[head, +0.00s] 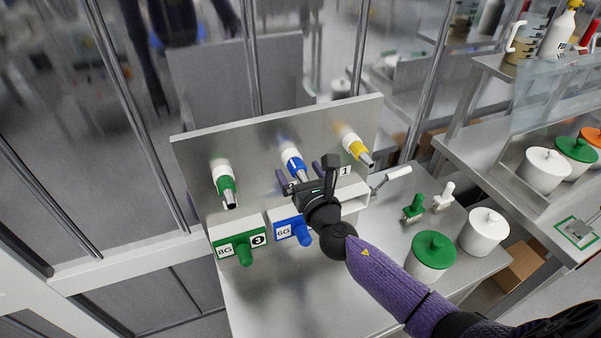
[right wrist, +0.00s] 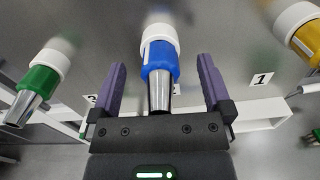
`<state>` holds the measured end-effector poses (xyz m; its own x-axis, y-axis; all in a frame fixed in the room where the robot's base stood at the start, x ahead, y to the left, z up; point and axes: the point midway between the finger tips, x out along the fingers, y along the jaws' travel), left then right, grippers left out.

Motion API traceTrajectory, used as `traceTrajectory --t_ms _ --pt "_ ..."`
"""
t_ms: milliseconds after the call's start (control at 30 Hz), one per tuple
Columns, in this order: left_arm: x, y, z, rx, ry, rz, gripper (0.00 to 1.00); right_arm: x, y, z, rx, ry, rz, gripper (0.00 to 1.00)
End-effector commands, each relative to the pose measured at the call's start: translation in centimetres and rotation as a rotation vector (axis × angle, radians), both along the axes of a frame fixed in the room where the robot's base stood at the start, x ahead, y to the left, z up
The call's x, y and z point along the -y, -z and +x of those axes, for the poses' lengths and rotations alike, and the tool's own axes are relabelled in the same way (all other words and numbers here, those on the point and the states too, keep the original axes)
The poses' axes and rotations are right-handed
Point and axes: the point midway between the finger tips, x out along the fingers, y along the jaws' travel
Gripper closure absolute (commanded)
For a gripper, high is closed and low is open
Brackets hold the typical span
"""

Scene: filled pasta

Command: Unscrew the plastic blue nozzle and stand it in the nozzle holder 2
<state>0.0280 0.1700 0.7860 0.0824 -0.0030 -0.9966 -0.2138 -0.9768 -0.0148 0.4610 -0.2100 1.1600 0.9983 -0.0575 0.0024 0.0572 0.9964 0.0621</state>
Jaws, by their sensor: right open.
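The blue nozzle (head: 293,163), with a white collar and a silver tip, sticks out from the upright metal panel between a green and a yellow one. It also shows in the right wrist view (right wrist: 160,68). My right gripper (head: 300,176) is open, with one purple finger on each side of the blue nozzle's silver tip and gaps on both sides. In the head view my right gripper covers much of that holder. My left gripper is not in view.
The green nozzle (head: 226,187) and yellow nozzle (head: 358,152) flank the blue one. A white holder marked 1 (head: 346,171) is on the right. Below are a green block (head: 226,243) and a blue block (head: 284,232). A green-lidded pot (head: 433,250) and white pot (head: 483,232) stand right.

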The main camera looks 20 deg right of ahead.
Motion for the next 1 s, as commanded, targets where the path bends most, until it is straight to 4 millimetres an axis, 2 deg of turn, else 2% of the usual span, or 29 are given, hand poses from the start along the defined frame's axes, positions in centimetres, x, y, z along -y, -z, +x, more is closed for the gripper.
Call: traceTrajectory --t_ms 133,633,1000 --pt "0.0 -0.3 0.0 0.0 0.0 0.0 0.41 0.0 0.0 -0.8 -0.002 -0.001 0.0 0.0" --pt "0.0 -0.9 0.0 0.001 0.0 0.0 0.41 -0.4 0.1 -6.3 -0.002 0.0 0.0 0.0" --pt "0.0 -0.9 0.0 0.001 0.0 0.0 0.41 -0.4 0.0 -7.0 0.0 0.0 0.0 0.0"
